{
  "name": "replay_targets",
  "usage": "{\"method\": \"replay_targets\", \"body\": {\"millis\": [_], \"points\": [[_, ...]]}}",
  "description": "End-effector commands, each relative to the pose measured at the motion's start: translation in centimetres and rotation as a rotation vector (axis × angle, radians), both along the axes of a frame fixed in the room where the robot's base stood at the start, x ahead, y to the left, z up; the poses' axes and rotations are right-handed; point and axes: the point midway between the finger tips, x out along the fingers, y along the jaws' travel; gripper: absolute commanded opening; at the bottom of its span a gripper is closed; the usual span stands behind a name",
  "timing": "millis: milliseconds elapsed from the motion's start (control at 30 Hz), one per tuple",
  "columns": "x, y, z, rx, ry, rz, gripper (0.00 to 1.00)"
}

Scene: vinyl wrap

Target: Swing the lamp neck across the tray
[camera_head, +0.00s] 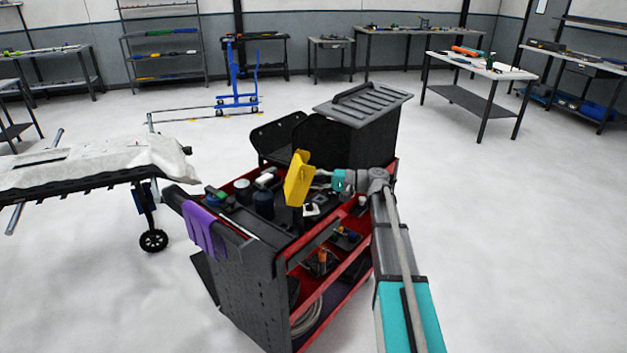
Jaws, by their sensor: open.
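A yellow lamp-like head (299,180) stands tilted above the top tray of the tool cart. A short dark stem (297,218) shows below it; I take this as the lamp neck, but its lower end is lost among the items. The tray has a red rim (226,187) and holds several dark containers and small parts. My gripper (318,181) comes in from the right, just right of the yellow head. It is open, with its fingers small and partly hidden at the head's edge; I cannot tell whether they touch it.
Purple cloths (203,230) hang over the cart's left end. A dark slatted panel (363,104) rises at the cart's back. A covered stand (95,165) is at left, and a white-topped table (478,67) at back right. Floor around the cart is mostly clear.

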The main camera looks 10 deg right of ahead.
Motion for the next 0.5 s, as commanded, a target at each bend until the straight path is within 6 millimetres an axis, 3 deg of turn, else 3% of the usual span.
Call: {"method": "replay_targets", "body": {"millis": [367, 500], "points": [[0.12, 0.41, 0.00, 0.000, 0.000, 0.000, 0.49], [0.11, 0.39, 0.00, 0.000, 0.000, 0.000, 0.26]]}}
